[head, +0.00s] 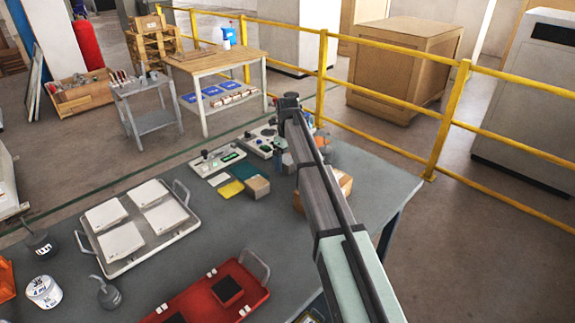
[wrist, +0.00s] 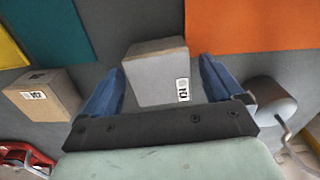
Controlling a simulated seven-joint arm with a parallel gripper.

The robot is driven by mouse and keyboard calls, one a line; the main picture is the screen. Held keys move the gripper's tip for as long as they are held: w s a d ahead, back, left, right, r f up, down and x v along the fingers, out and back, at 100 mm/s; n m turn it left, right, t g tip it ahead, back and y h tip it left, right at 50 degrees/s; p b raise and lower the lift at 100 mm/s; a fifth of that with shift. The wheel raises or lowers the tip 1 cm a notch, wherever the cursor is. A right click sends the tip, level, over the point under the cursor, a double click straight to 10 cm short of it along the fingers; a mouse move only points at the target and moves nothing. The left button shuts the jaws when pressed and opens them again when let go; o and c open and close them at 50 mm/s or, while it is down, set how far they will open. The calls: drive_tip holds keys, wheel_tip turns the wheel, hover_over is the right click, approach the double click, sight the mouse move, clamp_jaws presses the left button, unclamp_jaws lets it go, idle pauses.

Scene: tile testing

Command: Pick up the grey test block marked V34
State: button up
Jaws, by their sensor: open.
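In the wrist view a grey block (wrist: 152,78) stands on the dark grey table top between the two blue fingers of my gripper (wrist: 161,76). The fingers are open, one on each side of the block, with a gap visible on the right; on the left, the block's edge is close to the finger. Its front face carries a small white label (wrist: 183,89) that is turned sideways and too small to read surely.
A tan block (wrist: 42,95) with a label lies left of my gripper, a grey cylinder (wrist: 272,96) close on the right. Teal (wrist: 62,28) and orange (wrist: 250,25) sheets lie flat beyond. In the head view, a red tray (head: 262,290) and a tray of white tiles (head: 193,219) occupy the table.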

drive_tip(key=shift+f, duration=0.3)
drive_tip(key=c, duration=1.3)
